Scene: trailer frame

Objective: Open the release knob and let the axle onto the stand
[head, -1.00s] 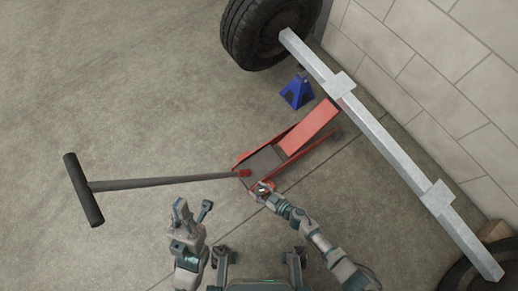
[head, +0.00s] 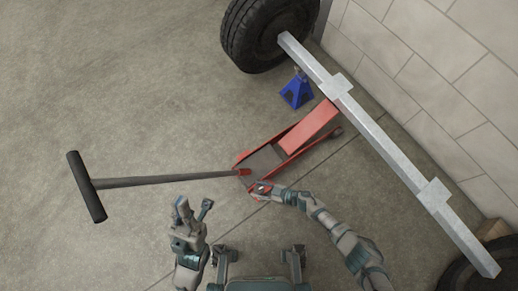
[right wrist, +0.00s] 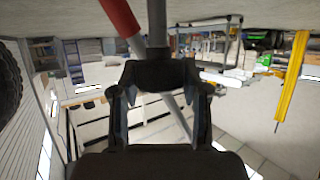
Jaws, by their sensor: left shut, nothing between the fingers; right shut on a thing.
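The red floor jack (head: 262,160) stands on the floor with its lifting arm (head: 312,125) reaching under the grey axle beam (head: 385,145). Its long handle (head: 165,181) points left. The blue stand (head: 297,90) is beside the beam, near the left wheel; I cannot tell whether they touch. My right gripper (head: 262,188) is at the jack's rear, by the handle's base, shut on the release knob, which it mostly hides. In the right wrist view the fingers (right wrist: 162,85) close around a dark piece below the handle. My left gripper (head: 193,207) is shut and empty above the floor.
A black tyre (head: 258,40) is at the beam's upper end; another tyre (head: 485,262) is at its lower right. A block wall (head: 440,80) runs along the right. The floor at left is clear apart from the handle's crossbar (head: 86,187).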

